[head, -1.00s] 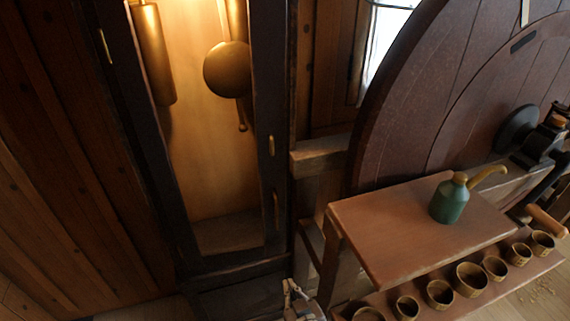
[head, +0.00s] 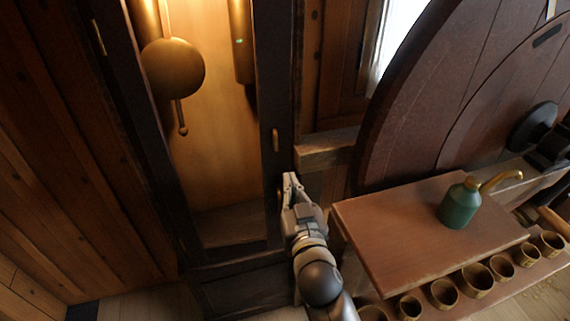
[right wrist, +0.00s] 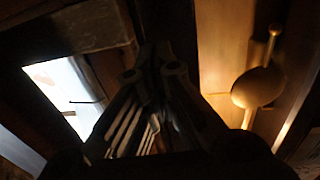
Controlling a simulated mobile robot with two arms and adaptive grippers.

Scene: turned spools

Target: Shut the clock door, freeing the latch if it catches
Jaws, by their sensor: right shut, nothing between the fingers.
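The clock case (head: 222,269) stands left of centre in the head view, a tall dark wooden frame around a lit interior. A round brass pendulum bob (head: 173,67) hangs inside; it also shows in the right wrist view (right wrist: 258,87). A small brass fitting (head: 276,140) sits on the dark right upright (head: 272,75). I cannot tell how far the clock door stands open, or see the latch clearly. My right gripper (head: 290,180) is shut and empty at the lower part of that upright, below the fitting; contact is unclear. My left gripper is not in view.
Right of the case, a wooden ledge (head: 330,150) juts out close to my right gripper. A small bench (head: 400,240) carries a green oil can (head: 460,205), with several wooden cups on a shelf below. A large dark wheel (head: 430,90) stands behind.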

